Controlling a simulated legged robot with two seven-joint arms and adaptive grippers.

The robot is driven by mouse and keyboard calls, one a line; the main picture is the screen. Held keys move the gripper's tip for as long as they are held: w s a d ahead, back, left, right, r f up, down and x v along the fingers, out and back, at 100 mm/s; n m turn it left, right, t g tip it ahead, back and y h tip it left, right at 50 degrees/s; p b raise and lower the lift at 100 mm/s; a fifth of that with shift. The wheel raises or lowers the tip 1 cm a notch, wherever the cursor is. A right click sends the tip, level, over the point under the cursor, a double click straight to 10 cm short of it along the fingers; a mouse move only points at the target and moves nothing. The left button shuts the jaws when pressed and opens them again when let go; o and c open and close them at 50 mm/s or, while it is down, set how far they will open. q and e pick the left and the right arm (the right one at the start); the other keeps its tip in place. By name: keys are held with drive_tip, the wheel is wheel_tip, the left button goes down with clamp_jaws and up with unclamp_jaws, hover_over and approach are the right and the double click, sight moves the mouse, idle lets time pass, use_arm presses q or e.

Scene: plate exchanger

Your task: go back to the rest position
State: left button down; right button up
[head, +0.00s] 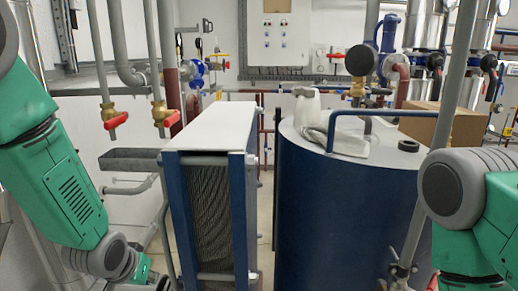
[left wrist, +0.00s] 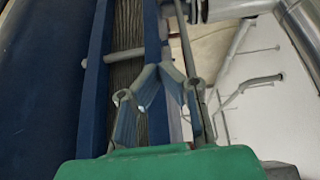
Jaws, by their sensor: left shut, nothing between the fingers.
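My left arm comes in from the left in the head view and bends down to the bottom edge, left of the plate exchanger (head: 212,130). Only a small part of the wrist end shows there, and the fingers are not clear. In the left wrist view my left gripper (left wrist: 160,78) is shut and empty. Its fingers are in front of the exchanger's blue frame (left wrist: 97,60) and dark plates; I cannot tell whether they touch it. My right arm shows at the right edge of the head view, bent downward; its gripper is out of the picture.
Red-handled valves (head: 116,121) and grey pipes are at the left. A cardboard box (head: 465,128) is behind the tank. A narrow gap separates exchanger and tank.

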use_arm(q)
drive_tip(key=s+a+f+g+b, duration=0.1)
drive_tip(key=s+f, duration=0.6)
drive_tip(key=s, duration=0.3)
drive_tip(key=s+a+f+g+b, duration=0.1)
drive_tip(key=s+f+g, duration=0.1)
drive_tip(key=s+f, duration=0.5)
drive_tip(key=s+f+g+b, duration=0.2)
drive_tip(key=s+f, duration=0.5)
drive_tip(key=s, duration=0.7)
drive_tip(key=shift+a+f+y, duration=0.3)
drive_tip(key=shift+a+f, duration=0.1)
drive_tip(key=shift+w, duration=0.1)
